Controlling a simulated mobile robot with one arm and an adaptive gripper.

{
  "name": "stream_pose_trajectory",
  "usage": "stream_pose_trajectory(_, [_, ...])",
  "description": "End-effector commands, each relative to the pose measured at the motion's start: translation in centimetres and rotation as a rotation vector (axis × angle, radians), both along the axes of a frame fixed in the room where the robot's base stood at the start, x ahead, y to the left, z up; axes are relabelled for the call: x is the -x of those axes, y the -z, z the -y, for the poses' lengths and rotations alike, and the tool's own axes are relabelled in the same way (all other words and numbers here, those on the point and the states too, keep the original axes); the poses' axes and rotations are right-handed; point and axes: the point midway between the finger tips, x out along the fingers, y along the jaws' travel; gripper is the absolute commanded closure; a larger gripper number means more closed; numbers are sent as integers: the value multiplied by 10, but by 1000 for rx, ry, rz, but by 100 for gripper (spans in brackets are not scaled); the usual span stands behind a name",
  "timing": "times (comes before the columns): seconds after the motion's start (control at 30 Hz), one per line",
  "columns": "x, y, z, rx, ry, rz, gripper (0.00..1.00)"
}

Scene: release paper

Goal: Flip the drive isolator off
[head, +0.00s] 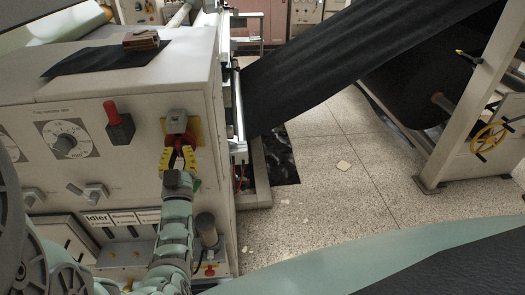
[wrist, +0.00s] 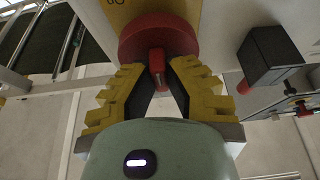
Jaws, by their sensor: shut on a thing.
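The drive isolator is a red rotary switch (head: 177,138) on a yellow plate (head: 195,127), high on the right part of the cabinet front. In the wrist view its round red body (wrist: 158,35) and protruding red handle (wrist: 157,64) are at the top middle. My gripper (head: 179,154) reaches up to it from below. In the wrist view its yellow stepped fingers (wrist: 158,76) close in from both sides on the handle. The fingers partly cover the switch in the head view. The lettering on the plate is mostly out of view.
A red lever on a black box (head: 120,128) sits left of the isolator, near a dial (head: 66,140). A grey selector (head: 92,194) and labelled panel are below. Dark web material (head: 320,65) runs up to the right. The speckled floor (head: 320,190) right of the cabinet is mostly clear.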

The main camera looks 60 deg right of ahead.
Motion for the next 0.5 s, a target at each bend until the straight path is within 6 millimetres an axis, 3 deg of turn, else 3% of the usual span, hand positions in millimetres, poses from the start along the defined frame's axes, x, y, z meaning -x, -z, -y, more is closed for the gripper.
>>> stream_pose_trajectory(0.13, [-1,3,0,-6,-2,-6,72])
stream_pose_trajectory(0.5, [5,5,-6,-4,-1,-4,72])
